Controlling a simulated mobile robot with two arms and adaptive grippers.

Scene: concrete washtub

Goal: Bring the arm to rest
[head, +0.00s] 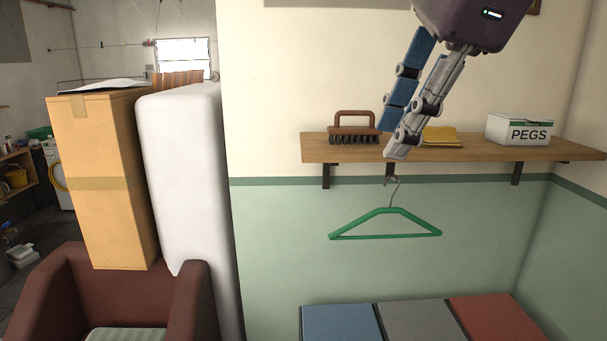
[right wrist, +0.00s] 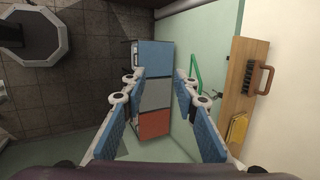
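My right gripper (head: 393,136) comes in from the top of the head view, in front of the wall shelf. In the right wrist view (right wrist: 160,74) its two blue-padded fingers stand wide apart with nothing between them. A green hanger (head: 386,222) hangs by its metal hook just below the shelf, under the fingertips in the head view. It also shows in the right wrist view (right wrist: 195,70), beyond the right finger. The gripper appears apart from the hanger. My left gripper is not in view.
The wooden shelf (head: 460,149) holds a brush (head: 354,131), a yellow cloth (head: 441,136) and a PEGS box (head: 518,129). A tall carton (head: 105,190), white slab (head: 186,180) and armchair (head: 195,300) crowd the left.

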